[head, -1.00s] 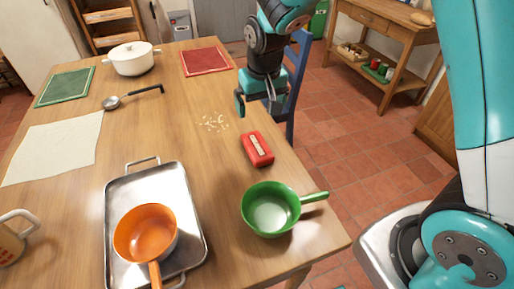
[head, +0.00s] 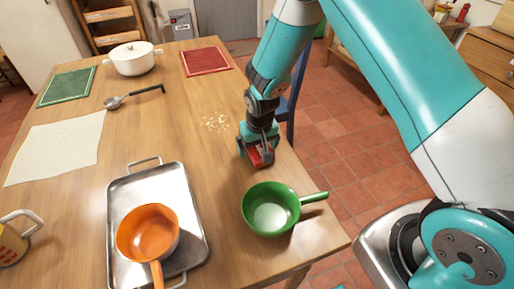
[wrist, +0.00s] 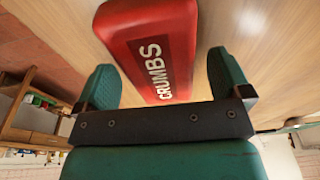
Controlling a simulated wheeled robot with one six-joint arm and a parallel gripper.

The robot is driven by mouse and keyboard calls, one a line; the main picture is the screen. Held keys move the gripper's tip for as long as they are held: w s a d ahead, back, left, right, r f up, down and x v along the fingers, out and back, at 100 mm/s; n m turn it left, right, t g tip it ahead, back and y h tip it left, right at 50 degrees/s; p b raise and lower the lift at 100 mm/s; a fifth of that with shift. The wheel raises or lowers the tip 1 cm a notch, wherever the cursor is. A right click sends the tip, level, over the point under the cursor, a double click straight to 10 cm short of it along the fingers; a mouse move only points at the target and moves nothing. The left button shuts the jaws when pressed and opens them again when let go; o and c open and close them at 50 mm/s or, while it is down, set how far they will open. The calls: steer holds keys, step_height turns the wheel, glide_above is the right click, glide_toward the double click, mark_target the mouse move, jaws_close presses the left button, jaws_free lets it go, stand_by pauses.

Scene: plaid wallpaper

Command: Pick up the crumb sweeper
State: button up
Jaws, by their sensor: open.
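The crumb sweeper is a red block with a "CRUMBS" label. It lies on the wooden table near its right edge, mostly hidden by my gripper in the head view, where a red part (head: 254,157) shows. In the wrist view the crumb sweeper (wrist: 155,45) extends between and beyond the fingers. My gripper (head: 257,158) is over it, pointing down, with its fingers open. In the wrist view my gripper (wrist: 165,85) has one finger on each side of the sweeper, with gaps visible. Whether the sweeper touches the palm is unclear.
A green pan (head: 270,232) stands close in front of the sweeper. Pale crumbs (head: 214,122) lie to its left. A metal tray (head: 190,240) holds an orange pan (head: 147,232). A blue chair (head: 296,85) stands beyond the table's right edge.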

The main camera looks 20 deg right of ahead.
steer(key=shift+f, duration=0.2)
steer(key=c, duration=1)
steer(key=shift+r, duration=0.15)
steer(key=shift+c, duration=0.2)
step_height(320, 180, up, 20)
